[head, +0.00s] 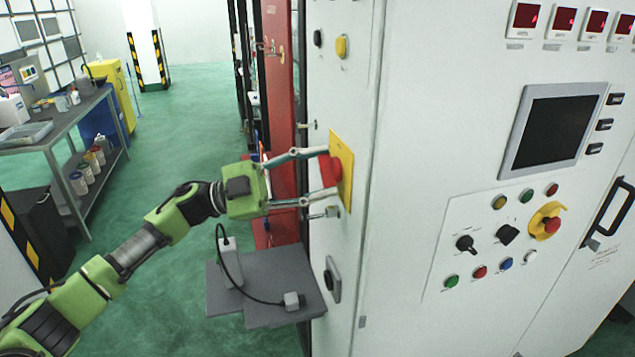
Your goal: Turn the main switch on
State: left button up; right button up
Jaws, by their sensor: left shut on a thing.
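The main switch, a red handle (329,171) on a yellow plate (344,160), sits on the narrow side face of the white cabinet (405,230). My left gripper (325,175) reaches in from the left. Its two fingers lie above and below the red handle and are shut on it. The fingertips partly cover the handle, and I cannot tell its exact angle. My right gripper is not in view.
A grey shelf (265,275) with a corded device (228,262) juts out below the switch. The cabinet front carries a dark screen (552,128), several buttons and a red emergency stop (551,225). A workbench (62,130) stands left. Green floor between is clear.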

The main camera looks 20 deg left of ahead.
pick_arm(q)
jog(key=m+g+b, duration=0.1)
jog(key=m, duration=0.1)
jog(key=m+g+y+b, duration=0.1)
jog(key=m+b, duration=0.1)
jog(key=m, duration=0.1)
jog(key=shift+m, duration=0.3)
jog(key=m+g+y+b, duration=0.1)
jog(key=m, duration=0.3)
jog(key=shift+y, duration=0.3)
jog(key=o, duration=1.1)
jog(key=shift+r, duration=0.1)
jog(key=v, duration=1.2)
